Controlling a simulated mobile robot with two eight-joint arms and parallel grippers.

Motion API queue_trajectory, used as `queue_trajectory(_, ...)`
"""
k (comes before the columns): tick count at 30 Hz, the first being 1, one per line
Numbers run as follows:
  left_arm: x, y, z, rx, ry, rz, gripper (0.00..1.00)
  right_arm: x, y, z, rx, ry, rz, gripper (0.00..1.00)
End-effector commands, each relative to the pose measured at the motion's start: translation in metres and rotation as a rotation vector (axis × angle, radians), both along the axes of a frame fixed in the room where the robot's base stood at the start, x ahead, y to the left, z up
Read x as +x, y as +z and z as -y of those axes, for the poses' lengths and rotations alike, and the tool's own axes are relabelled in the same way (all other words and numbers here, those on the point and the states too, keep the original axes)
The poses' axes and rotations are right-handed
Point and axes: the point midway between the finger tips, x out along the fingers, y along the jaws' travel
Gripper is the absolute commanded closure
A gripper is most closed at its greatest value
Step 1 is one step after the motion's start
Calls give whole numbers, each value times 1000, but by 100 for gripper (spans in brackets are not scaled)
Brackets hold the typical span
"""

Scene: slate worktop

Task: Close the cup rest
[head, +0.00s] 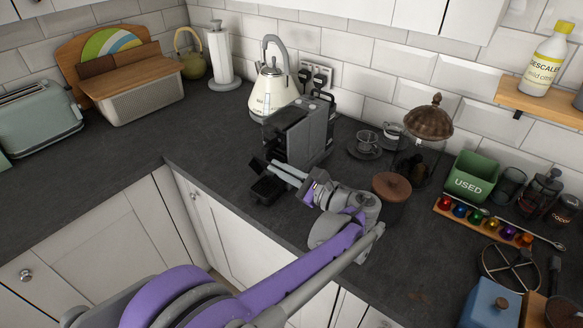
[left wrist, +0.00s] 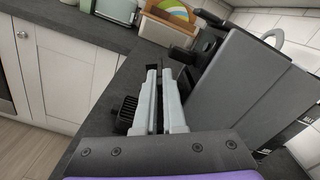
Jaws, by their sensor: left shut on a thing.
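The coffee machine (head: 305,135) is a grey and black box on the worktop, and its side fills the right of the left wrist view (left wrist: 245,85). A small black flap (head: 257,164), which looks like the cup rest, sticks out at its front. A black slatted drip tray (head: 268,190) sits below it and shows in the left wrist view (left wrist: 125,112). My left gripper (head: 272,168) is at the machine's front, its pale fingers nearly together in the left wrist view (left wrist: 159,75). It is shut on the flap's dark edge, mostly hidden between the fingertips. My right gripper is out of view.
A cream kettle (head: 270,90) stands behind the machine. A brown lidded pot (head: 391,187) is close to my left wrist. Glass cups (head: 367,142), a green bin (head: 470,178) and a capsule rack (head: 484,220) are to the right. The worktop left of the machine is clear.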

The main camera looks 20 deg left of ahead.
Motion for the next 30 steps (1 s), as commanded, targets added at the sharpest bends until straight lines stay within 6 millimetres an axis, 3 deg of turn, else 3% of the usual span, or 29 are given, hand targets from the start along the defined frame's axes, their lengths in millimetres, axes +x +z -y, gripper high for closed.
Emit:
queue_trajectory(15, -28, -29, -17, -165, -1, 455, 100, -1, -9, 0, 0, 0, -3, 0)
queue_trajectory(30, -40, -58, -22, -294, -1, 811, 100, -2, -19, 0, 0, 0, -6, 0)
